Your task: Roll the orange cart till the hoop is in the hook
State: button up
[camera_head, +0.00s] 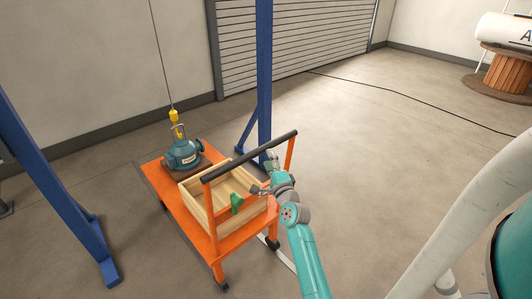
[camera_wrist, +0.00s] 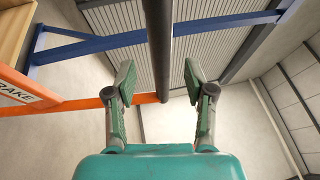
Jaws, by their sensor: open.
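The orange cart (camera_head: 160,182) stands on the floor and carries a teal pump (camera_head: 183,154). A thin grey hoop (camera_head: 184,127) tops the pump. A yellow hook (camera_head: 174,117) hangs on a cable at the hoop's height in the picture; I cannot tell whether the hook's tip is within the hoop. The cart's black push bar (camera_head: 250,157) is raised on orange posts at the near end. My gripper (camera_head: 270,168) is at the bar. In the wrist view, my open gripper (camera_wrist: 158,85) has one finger each side of the bar (camera_wrist: 158,40), with gaps on both sides.
A wooden crate (camera_head: 192,206) sits on the cart behind the bar, and a green piece (camera_head: 237,203) shows there. Blue gantry legs (camera_head: 264,70) (camera_head: 60,200) stand on both sides of the cart. A cable (camera_head: 420,92) crosses the floor at right. The middle floor is clear.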

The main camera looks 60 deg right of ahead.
jog(key=shift+v, duration=2.8)
jog(key=s+a+f+n+y, duration=0.2)
jog(key=s+a+f+n, duration=0.2)
jog(key=a, duration=0.5)
jog(key=s+a+f+n+y, duration=0.1)
jog(key=s+a+f+n, duration=0.25)
jog(key=a, duration=0.55)
jog(key=s+a+f+n+y, duration=0.25)
jog(key=s+a+n, duration=0.2)
jog(key=a, duration=0.35)
jog(key=s+a+r+n+y, duration=0.3)
jog(key=s+a+n, duration=0.4)
jog(key=s, duration=0.3)
jog(key=s+a+r+n+g+y, duration=0.1)
jog(key=s+a+r+n+y, duration=0.1)
jog(key=s+a+n, duration=0.5)
jog(key=s+y, duration=0.1)
jog(key=s, duration=0.3)
jog(key=shift+s+a+r, duration=0.3)
jog(key=shift+a+r, duration=0.1)
